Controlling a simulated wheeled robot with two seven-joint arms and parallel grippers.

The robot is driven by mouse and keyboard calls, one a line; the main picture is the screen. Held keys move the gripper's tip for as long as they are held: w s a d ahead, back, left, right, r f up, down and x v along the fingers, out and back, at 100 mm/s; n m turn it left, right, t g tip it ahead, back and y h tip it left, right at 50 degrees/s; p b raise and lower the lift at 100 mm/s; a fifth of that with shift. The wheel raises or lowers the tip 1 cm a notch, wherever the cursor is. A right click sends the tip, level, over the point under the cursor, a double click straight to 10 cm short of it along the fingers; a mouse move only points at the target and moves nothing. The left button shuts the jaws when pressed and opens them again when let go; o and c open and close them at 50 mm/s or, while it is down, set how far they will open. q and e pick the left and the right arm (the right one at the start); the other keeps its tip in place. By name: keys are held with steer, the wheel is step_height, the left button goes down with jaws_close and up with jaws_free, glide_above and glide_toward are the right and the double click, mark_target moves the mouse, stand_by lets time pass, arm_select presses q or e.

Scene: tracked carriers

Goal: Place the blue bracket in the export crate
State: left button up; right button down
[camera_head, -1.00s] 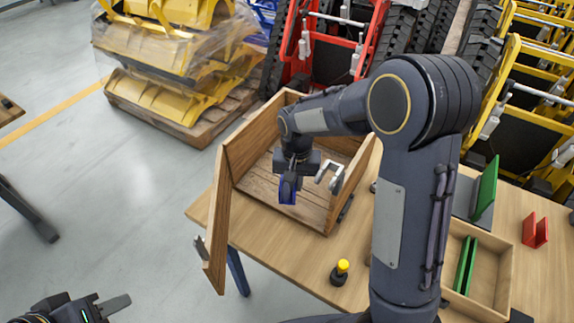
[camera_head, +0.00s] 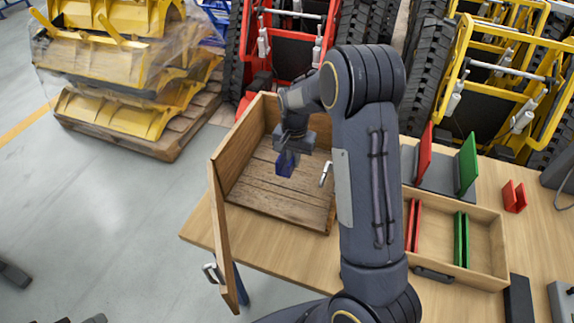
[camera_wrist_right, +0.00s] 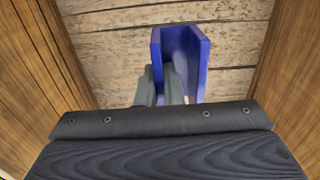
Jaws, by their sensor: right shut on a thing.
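The blue bracket (camera_head: 286,164) hangs from my right gripper (camera_head: 291,151), which is shut on it. Both are within the walls of the open wooden export crate (camera_head: 240,146), over its plank floor. In the right wrist view, the U-shaped bracket (camera_wrist_right: 203,72) has one wall between the fingers (camera_wrist_right: 165,86), with the crate floor behind it. I cannot tell whether the bracket touches the floor. The crate's front panel (camera_head: 226,245) stands swung open at the left. Only a dark tip of my left gripper (camera_head: 95,319) shows at the bottom edge; its jaws are cut off.
Right of my right arm, a wooden tray (camera_head: 487,240) holds red and green brackets. A grey stand with upright red (camera_head: 425,150) and green (camera_head: 468,165) pieces is behind it. A red bracket (camera_head: 514,196) lies farther right. A metal latch (camera_head: 326,173) is at the crate's right side.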

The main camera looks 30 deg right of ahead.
mark_target(287, 162)
steer(key=w+f, duration=0.1)
steer(key=f, duration=0.1)
steer(key=w+f, duration=0.1)
steer(key=w, duration=0.1)
steer(key=shift+w+a+f+p, duration=0.1)
steer(key=shift+a+f+p, duration=0.1)
steer(key=shift+f+p, duration=0.15)
step_height(287, 162, down, 3)
steer(key=shift+f, duration=0.25)
steer(key=c, duration=1.6)
jaws_free()
steer(key=shift+r, duration=0.1)
steer(key=shift+o, duration=0.2)
steer(key=shift+r, duration=0.2)
step_height(287, 162, up, 12)
steer(key=shift+b, duration=0.45)
